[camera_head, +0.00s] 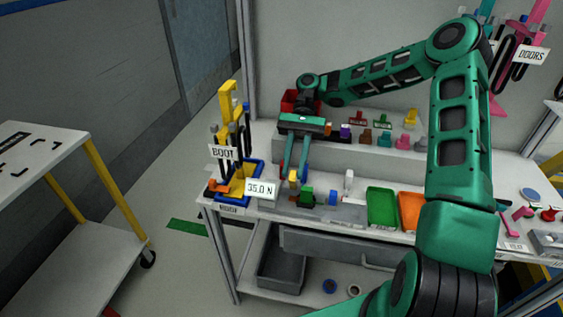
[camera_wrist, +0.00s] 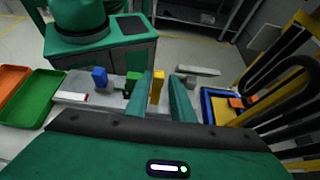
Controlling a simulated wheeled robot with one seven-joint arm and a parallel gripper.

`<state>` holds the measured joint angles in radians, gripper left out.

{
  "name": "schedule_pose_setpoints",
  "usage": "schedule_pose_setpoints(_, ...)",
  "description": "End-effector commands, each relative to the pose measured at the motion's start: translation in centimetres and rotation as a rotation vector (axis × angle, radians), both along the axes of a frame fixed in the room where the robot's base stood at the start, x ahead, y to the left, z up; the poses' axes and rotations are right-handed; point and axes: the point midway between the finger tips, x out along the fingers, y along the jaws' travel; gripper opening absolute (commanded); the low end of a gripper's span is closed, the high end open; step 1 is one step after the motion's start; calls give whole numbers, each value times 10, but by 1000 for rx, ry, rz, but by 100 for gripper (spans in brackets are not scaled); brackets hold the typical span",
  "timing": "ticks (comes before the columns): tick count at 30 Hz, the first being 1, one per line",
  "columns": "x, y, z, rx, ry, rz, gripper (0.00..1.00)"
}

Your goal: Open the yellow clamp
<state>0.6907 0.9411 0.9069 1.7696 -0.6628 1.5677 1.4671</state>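The yellow clamp part (camera_wrist: 157,88) stands upright between my two fingers in the wrist view. It is close to the left finger, with a gap to the right one. My gripper (camera_wrist: 164,80) is open around it and points down. In the head view my gripper (camera_head: 295,176) hangs over the front of the workbench, with the yellow part (camera_head: 292,175) between its fingers. Whether a finger touches it, and its lower end, I cannot tell. A green block (camera_head: 307,196) and a blue part (camera_head: 331,197) sit just to its right.
A "35.0 N" sign (camera_head: 261,190) and a blue-rimmed yellow bin (camera_head: 252,172) are on the left. Green (camera_head: 382,207) and orange (camera_head: 411,211) trays lie to the right. A raised shelf with several small coloured parts runs behind. Tall yellow and black parts rise at the left corner.

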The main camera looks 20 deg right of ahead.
Motion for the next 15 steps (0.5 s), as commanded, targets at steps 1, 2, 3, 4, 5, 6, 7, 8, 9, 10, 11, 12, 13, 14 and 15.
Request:
schedule_pose_setpoints(1, 0, 0, 2, 1, -1, 0, 22)
schedule_pose_setpoints(2, 1, 0, 4, 0, 0, -1, 22)
schedule_pose_setpoints(3, 1, 0, 8, 0, 0, -1, 22)
schedule_pose_setpoints(4, 1, 0, 11, 0, 0, -1, 22)
schedule_pose_setpoints(5, 2, 0, 14, 2, -1, -1, 22)
schedule_pose_setpoints(6, 3, -1, 19, 1, -2, -4, 22)
schedule_pose_setpoints(7, 3, 0, 23, 2, -1, -3, 22)
schedule_pose_setpoints(8, 3, 0, 28, 3, -2, -2, 22)
schedule_pose_setpoints(9, 4, 0, 34, 3, -2, -3, 22)
schedule_pose_setpoints(10, 5, 0, 38, 3, -2, -5, 22)
schedule_pose_setpoints(11, 1, 5, 42, 2, -1, -1, 22)
schedule_pose_setpoints(12, -4, 11, 46, 1, 0, 0, 22)
schedule_pose_setpoints(13, -7, 16, 49, 1, 0, 0, 22)
schedule_pose_setpoints(14, -10, 21, 53, 0, -1, 0, 22)
schedule_pose_setpoints(15, -14, 27, 57, 1, -1, 0, 22)
